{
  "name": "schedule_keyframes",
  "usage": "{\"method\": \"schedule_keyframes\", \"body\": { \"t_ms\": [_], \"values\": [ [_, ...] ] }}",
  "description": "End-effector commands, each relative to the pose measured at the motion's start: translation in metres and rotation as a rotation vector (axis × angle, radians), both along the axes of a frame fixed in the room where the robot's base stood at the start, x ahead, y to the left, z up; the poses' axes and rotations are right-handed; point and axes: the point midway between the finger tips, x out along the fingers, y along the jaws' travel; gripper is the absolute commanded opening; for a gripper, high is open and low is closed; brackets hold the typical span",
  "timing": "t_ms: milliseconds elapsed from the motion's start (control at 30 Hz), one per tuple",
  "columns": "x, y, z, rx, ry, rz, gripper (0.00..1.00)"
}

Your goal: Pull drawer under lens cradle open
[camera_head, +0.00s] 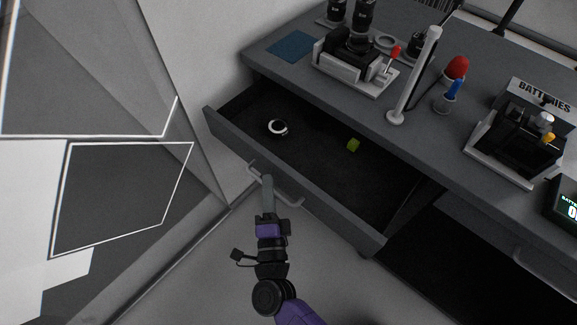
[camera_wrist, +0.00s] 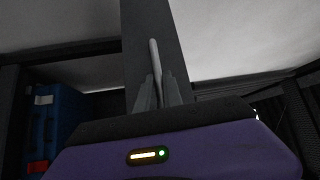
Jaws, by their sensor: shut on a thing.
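The drawer (camera_head: 318,208) under the lens cradle stands pulled well out of the dark grey desk. A small round white-and-black item (camera_head: 278,128) and a small yellow-green block (camera_head: 353,145) lie inside it. My gripper (camera_head: 267,180) is shut on the drawer's bar handle (camera_head: 290,199) near its left end. In the wrist view the handle (camera_wrist: 154,62) shows as a light bar between my fingers (camera_wrist: 158,92). The lens cradle (camera_head: 350,72), a pale stand holding a dark camera or lens part, sits on the desk above the drawer.
The desk top (camera_head: 300,83) also holds a white post (camera_head: 412,78), a cup (camera_head: 447,102) with red and blue tools, and a batteries box (camera_head: 540,98). A glass panel (camera_head: 170,90) stands at the left. Floor is clear in front of the drawer.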

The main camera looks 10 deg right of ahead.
Motion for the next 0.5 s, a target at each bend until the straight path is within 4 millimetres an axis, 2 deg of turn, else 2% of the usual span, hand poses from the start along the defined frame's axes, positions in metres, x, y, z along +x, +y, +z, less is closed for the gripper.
{"method": "schedule_keyframes", "body": {
  "t_ms": [33, 200, 500],
  "values": [
    [-0.008, 0.011, -0.004, 0.002, 0.003, 0.005, 0.00],
    [-0.027, 0.037, -0.004, 0.001, 0.003, 0.003, 0.00],
    [-0.044, 0.061, -0.003, 0.000, 0.003, 0.003, 0.00]
  ]
}}
